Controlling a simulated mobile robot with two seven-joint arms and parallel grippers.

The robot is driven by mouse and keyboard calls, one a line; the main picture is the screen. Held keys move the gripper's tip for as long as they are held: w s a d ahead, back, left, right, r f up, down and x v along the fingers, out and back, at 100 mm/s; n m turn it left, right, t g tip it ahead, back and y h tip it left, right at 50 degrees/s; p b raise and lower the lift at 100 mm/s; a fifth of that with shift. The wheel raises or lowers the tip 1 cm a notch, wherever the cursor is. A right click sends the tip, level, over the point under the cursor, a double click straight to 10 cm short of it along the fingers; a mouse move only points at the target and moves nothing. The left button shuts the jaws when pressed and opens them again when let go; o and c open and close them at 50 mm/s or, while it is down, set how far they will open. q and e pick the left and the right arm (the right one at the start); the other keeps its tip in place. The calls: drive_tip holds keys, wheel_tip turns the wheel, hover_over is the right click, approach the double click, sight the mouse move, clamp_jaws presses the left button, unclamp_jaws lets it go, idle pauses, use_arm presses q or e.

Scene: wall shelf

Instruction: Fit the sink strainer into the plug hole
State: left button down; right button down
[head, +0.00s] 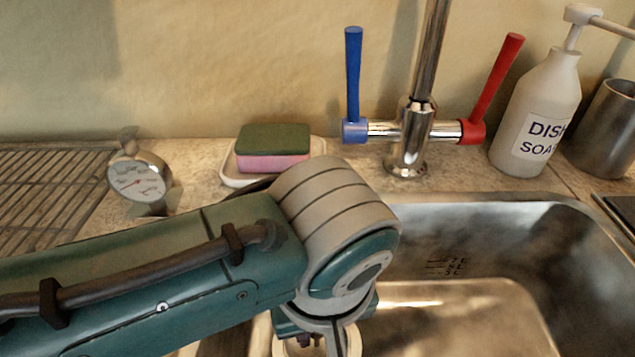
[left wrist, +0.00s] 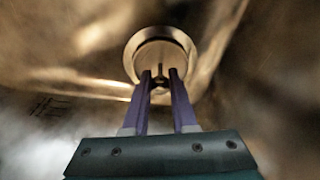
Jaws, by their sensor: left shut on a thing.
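The sink strainer (left wrist: 150,52) is a round, pale metal dish with a wide rim and a small upright knob. In the left wrist view my left gripper (left wrist: 160,77) has its two purple fingers closed on that knob. In the head view the left wrist hides most of the strainer; part of its pale rim (head: 283,347) shows at the bottom edge, low over the sink. The plug hole is not seen apart from the strainer, and I cannot tell whether the strainer is above it or in it. My right gripper is not in view.
The steel sink (head: 480,215) has a bare right side. Behind it stand the tap (head: 410,135) with blue and red handles, a soap bottle (head: 540,110) and a metal cup (head: 603,130). A sponge (head: 272,150), a dial gauge (head: 138,182) and a wire rack (head: 45,185) are at left.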

use_arm(q)
drive_tip(key=shift+f+b, duration=0.4)
drive_tip(key=shift+f, duration=0.2)
drive_tip(key=c, duration=0.6)
unclamp_jaws()
drive_tip(key=shift+c, duration=0.2)
wheel_tip(320, 180, up, 10)
drive_tip(key=s+p, duration=0.1)
drive_tip(key=p, duration=0.3)
drive_tip(key=shift+s+p, duration=0.2)
drive_tip(key=shift+p, duration=0.1)
drive_tip(key=shift+d, duration=0.1)
